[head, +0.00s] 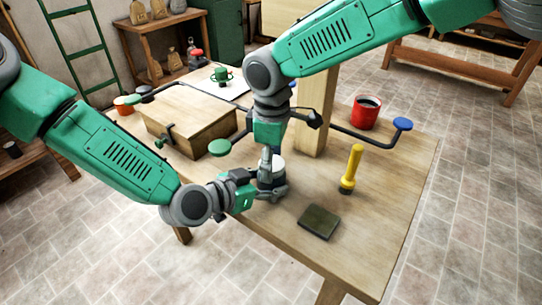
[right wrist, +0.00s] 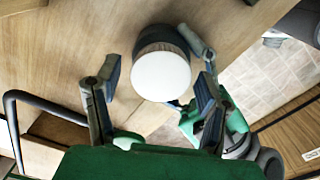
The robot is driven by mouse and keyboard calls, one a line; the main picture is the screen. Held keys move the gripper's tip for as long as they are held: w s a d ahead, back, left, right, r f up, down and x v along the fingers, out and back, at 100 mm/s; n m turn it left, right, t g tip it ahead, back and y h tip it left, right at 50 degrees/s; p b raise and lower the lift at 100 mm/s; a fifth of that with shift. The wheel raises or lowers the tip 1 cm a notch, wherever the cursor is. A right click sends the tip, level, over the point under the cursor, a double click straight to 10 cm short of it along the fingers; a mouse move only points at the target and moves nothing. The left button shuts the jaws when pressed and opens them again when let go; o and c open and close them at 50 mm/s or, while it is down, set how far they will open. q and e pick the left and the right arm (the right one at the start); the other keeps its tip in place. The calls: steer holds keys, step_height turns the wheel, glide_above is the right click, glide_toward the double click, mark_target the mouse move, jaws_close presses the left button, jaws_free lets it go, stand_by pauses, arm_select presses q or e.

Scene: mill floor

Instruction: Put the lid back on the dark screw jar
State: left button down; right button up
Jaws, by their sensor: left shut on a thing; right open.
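The dark screw jar (right wrist: 155,38) stands on the workbench near its front edge, mostly hidden in the head view by my grippers. A white round lid (right wrist: 160,77) is on top of it; it also shows in the head view (head: 278,165). I cannot tell whether it is screwed down. My left gripper (head: 272,190) is shut on the jar low down, from the left. My right gripper (head: 268,153) points down above the jar. In the right wrist view its open fingers (right wrist: 158,80) are on either side of the lid, with gaps.
On the workbench (head: 390,215), a yellow flashlight (head: 351,168) and a dark green pad (head: 319,222) are right of the jar. A wooden post (head: 314,125) and a bent rod with a blue knob (head: 402,124) stand behind, near a red mug (head: 366,113). A wooden box (head: 190,118) is left.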

steer(key=shift+c, duration=0.4)
steer(key=c, duration=1.1)
steer(key=shift+m, duration=0.5)
steer(key=o, duration=1.3)
steer(key=shift+o, duration=0.2)
step_height(320, 180, up, 12)
steer(key=shift+a, duration=0.1)
arm_select(q)
steer(key=c, duration=0.5)
jaws_free()
arm_select(e)
steer(key=shift+w, duration=0.1)
